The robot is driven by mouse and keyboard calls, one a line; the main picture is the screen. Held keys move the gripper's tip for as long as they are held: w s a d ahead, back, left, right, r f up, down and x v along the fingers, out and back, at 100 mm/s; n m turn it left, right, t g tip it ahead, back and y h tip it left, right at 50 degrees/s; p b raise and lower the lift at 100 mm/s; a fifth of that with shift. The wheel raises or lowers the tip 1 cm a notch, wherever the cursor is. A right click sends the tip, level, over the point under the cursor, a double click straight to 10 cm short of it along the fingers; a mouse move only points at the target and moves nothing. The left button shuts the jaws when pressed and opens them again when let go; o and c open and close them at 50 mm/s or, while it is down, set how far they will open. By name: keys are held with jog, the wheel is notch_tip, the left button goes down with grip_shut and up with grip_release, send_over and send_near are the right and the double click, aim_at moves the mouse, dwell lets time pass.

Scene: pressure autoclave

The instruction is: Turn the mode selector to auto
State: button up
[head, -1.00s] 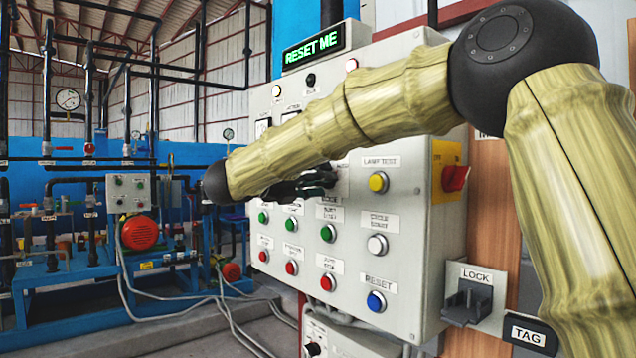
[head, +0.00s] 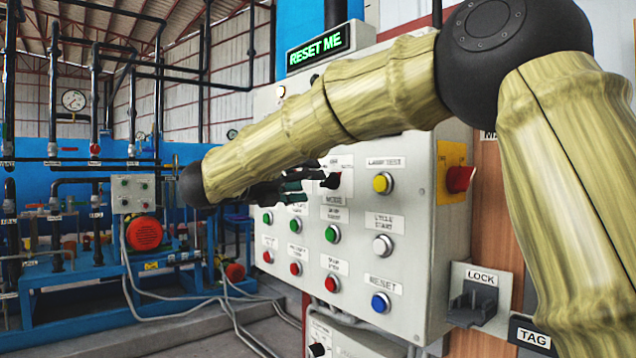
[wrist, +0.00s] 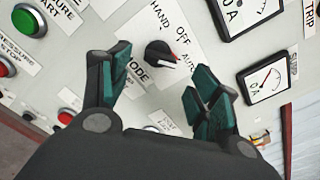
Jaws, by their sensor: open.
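The mode selector is a small black knob (wrist: 160,54) with a red and white pointer mark, on a white plate lettered HAND, OFF, AUTO and MODE. In the wrist view its mark faces right and slightly down, toward the AUTO side; the exact setting is hard to tell. In the head view the selector (head: 331,181) shows just right of my fingers. My gripper (wrist: 163,76) is open and empty, its green-padded fingers either side of the knob in the picture, apart from it. In the head view my gripper (head: 288,188) is partly hidden by my arm.
The grey control panel (head: 408,245) carries several green, red, white, yellow and blue buttons. Its display (head: 318,48) reads RESET ME. A red switch (head: 459,179) and a LOCK holder (head: 472,302) are at the right. Meters (wrist: 264,80) sit beside the selector.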

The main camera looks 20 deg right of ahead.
jog(key=v, duration=0.6)
jog(key=shift+s+a, duration=0.2)
jog(key=shift+a, duration=0.15)
jog(key=shift+f, duration=0.1)
